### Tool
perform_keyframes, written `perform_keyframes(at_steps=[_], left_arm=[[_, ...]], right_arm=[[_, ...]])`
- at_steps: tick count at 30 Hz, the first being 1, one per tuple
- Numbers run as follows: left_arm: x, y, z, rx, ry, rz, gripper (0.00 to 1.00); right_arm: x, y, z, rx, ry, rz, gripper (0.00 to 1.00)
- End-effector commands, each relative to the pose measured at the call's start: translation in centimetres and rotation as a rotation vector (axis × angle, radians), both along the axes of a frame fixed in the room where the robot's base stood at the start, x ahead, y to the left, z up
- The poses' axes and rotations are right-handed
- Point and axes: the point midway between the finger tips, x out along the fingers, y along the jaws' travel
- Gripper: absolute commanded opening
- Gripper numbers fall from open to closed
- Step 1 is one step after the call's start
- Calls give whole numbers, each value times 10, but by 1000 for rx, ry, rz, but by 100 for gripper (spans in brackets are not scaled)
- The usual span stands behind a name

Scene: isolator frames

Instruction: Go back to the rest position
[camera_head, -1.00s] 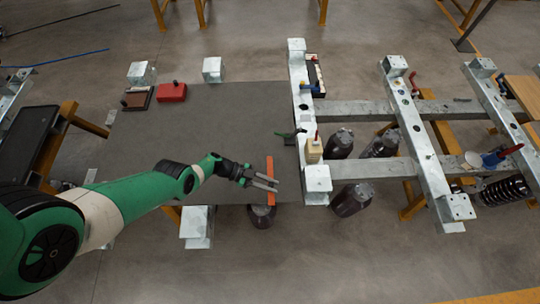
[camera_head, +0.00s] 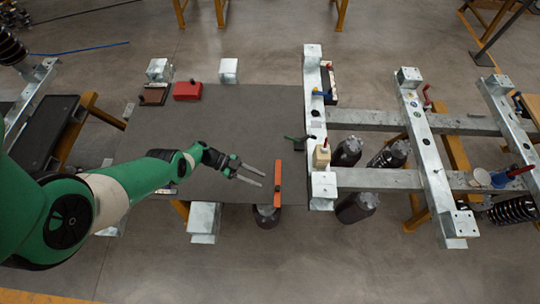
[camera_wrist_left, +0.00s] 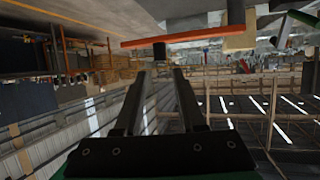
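My left gripper (camera_head: 263,179) reaches in from the left over the grey table top (camera_head: 215,130). Its two fingers are apart with nothing between them, so it is open and empty. In the left wrist view the open fingers (camera_wrist_left: 159,72) point toward the orange bar (camera_wrist_left: 185,36), which lies across beyond the tips. My right gripper is not in view.
A metal frame (camera_head: 318,130) borders the table on the right, with a cream bottle (camera_head: 321,156) and a green-handled tool (camera_head: 298,139) on or beside it. The table's middle is clear.

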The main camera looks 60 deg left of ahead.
Motion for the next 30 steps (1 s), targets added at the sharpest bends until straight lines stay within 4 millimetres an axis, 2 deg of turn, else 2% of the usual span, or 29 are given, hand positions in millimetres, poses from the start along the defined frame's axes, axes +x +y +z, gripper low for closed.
perform_keyframes(at_steps=[2, 6, 23, 26, 29, 30], left_arm=[[-9, 9, 6, 1, -1, 4, 39], [-17, 16, 9, 0, 0, 0, 39], [-17, 16, 9, 0, 0, -2, 39], [-13, 7, 9, 0, 0, -33, 39], [7, -16, 15, 19, -10, -143, 39], [21, -26, 21, 48, -28, -212, 39]], right_arm=[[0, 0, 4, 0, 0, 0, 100], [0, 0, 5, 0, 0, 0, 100], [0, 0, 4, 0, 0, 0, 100], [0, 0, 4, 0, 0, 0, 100], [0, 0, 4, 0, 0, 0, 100], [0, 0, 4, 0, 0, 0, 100]])
